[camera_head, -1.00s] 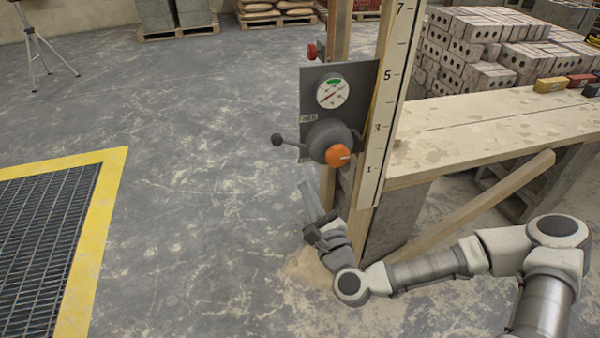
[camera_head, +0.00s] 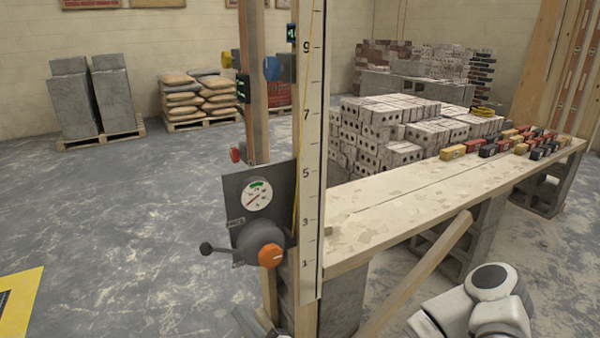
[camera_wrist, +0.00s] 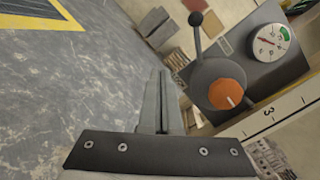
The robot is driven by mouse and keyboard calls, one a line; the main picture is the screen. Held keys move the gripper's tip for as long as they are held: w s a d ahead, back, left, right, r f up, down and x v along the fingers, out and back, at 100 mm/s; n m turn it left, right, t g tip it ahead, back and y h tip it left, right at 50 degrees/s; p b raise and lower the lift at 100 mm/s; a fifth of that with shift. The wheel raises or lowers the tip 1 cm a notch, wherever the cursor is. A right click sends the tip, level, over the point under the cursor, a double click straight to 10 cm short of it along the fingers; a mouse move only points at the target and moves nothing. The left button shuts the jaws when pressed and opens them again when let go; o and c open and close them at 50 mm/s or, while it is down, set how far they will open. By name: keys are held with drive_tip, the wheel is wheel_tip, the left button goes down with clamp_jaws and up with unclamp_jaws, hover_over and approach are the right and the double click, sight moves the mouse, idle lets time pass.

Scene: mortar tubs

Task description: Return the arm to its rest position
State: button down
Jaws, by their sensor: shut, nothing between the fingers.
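My gripper (camera_wrist: 162,100) is shut and empty in the wrist view, its two fingers together and pointing up the picture. Its tip also shows at the bottom edge of the head view (camera_head: 244,321), below the grey control box. The grey control panel (camera_head: 236,196) is fixed to a wooden post, with a round gauge (camera_head: 257,196), an orange knob (camera_head: 271,255) and a black-ended lever (camera_head: 207,248). In the wrist view the orange knob (camera_wrist: 227,94) lies right of my fingers, apart from them. Part of my arm shows at the lower right of the head view; the rest is out of frame.
A numbered white rule (camera_head: 312,150) stands upright beside the panel. A dusty plank bench (camera_head: 400,205) runs right, with a slanted wooden brace (camera_head: 420,268) under it. Colored small blocks lie at its far end. Open concrete floor (camera_head: 130,220) is at left.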

drive_tip(key=s+d+f+n+g+h, duration=0.2)
drive_tip(key=d+f+n+g+h, duration=0.35)
drive_tip(key=n, duration=0.75)
drive_tip(key=d+r+n+g+h, duration=0.1)
drive_tip(key=d+r+n+h, duration=0.25)
drive_tip(key=d+r, duration=0.45)
drive_tip(key=d+r+n+g+h, duration=0.15)
drive_tip(key=d+r+h, duration=0.25)
drive_tip(key=d, duration=0.8)
drive_tip(key=s+d+r+n, duration=0.1)
drive_tip(key=s+d+r, duration=0.1)
drive_tip(key=s+r, duration=1.2)
wheel_tip(320, 180, up, 22)
drive_tip(key=s+p, duration=0.1)
drive_tip(key=p, duration=2.2)
drive_tip(key=shift+r, duration=0.15)
